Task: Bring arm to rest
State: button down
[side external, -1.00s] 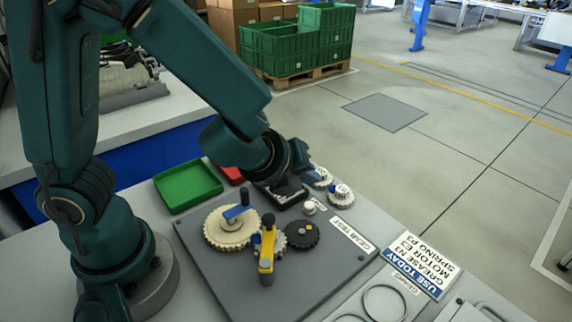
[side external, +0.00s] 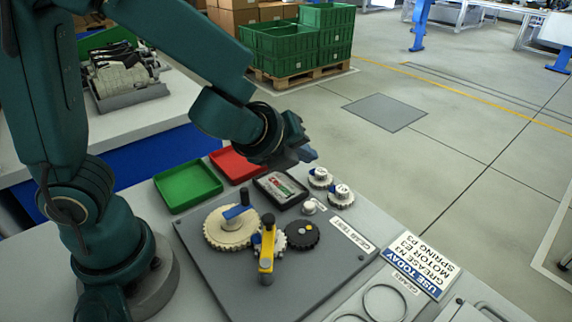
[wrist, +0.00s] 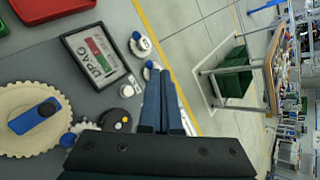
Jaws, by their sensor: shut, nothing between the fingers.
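My gripper (side external: 306,154) is raised above the far edge of the work table, near the red tray and the framed display. In the wrist view its two fingers (wrist: 163,100) lie together, shut with nothing between them. The gear test board (side external: 210,262) lies below and to the left of it. The board carries a large cream gear (side external: 216,238) with a blue handle, a black gear (side external: 302,235) and a yellow handle (side external: 266,258). The cream gear also shows in the wrist view (wrist: 15,105).
A red tray (side external: 236,164), a green tray (side external: 188,186) and a black-framed display (side external: 281,188) stand at the table's far side. Two small gears (side external: 341,196) with white knobs are right of the display. A sign (side external: 420,262) lies at front right. Open floor lies beyond.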

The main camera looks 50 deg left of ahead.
jog(key=s+a+r+n+g+y, duration=0.1)
jog(key=s+a+r+n+y, duration=0.1)
jog(key=s+a+r+n, duration=0.75)
jog(key=s+d+f+n+g+h, duration=0.2)
jog(key=s+d+f+n+h, duration=0.2)
jog(key=d+n, duration=0.4)
jog(key=s+f+n, duration=0.1)
jog(key=s+n, duration=0.1)
jog(key=n, duration=0.4)
jog(key=shift+d+f+g, duration=0.15)
jog(key=shift+f+g, duration=0.15)
jog(key=shift+g, duration=0.1)
